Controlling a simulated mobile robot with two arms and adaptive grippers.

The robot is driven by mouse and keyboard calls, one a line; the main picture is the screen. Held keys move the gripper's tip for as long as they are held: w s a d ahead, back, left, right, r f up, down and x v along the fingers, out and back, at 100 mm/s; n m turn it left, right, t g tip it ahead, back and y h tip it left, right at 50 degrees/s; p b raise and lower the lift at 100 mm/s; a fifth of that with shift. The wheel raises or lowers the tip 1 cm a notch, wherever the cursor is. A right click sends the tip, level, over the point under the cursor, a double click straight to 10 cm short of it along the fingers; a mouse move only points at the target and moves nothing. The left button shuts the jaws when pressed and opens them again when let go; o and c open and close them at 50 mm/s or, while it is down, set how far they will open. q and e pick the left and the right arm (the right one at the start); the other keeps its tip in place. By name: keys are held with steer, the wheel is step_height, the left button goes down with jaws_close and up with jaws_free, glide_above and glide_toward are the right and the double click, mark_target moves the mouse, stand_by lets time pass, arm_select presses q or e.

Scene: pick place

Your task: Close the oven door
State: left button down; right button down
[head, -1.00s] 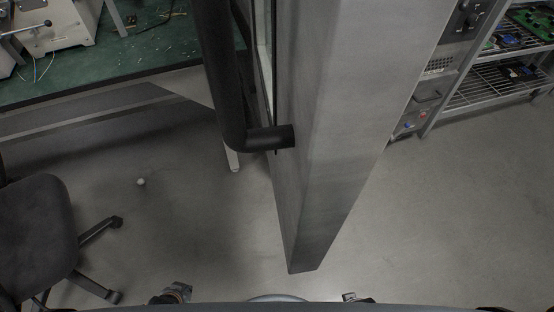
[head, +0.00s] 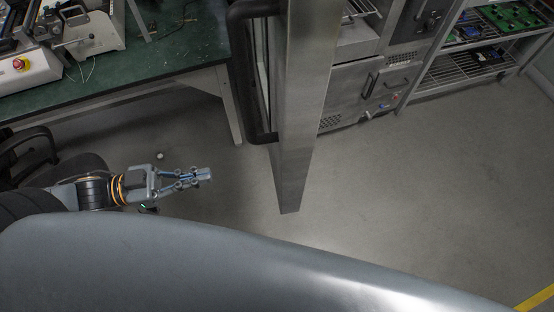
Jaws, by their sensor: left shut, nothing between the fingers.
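The oven door (head: 303,110) stands open in the middle of the head view, seen nearly edge-on from above. Its black bar handle (head: 247,75) is on the door's left side. The oven body (head: 357,92) shows behind and to the right of the door, with part of a wire rack visible inside. My left gripper (head: 208,174) is shut and empty. It is left of the door's lower end, below the handle in the picture, and apart from both. My right gripper is not in view.
A green-topped workbench (head: 180,40) with equipment stands at upper left. A dark office chair (head: 45,165) is at the left edge, behind my left arm. A wire shelf (head: 485,60) stands at upper right. The floor right of the door is clear.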

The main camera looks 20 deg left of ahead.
arm_select(q)
steer(key=b, duration=0.2)
glide_toward(282, 163)
steer(key=shift+h, duration=0.3)
steer(key=x, duration=0.5)
steer(key=shift+d+r+p, duration=0.25)
steer(key=shift+p, duration=0.1)
steer(key=shift+x, duration=0.8)
steer(key=shift+f, duration=0.15)
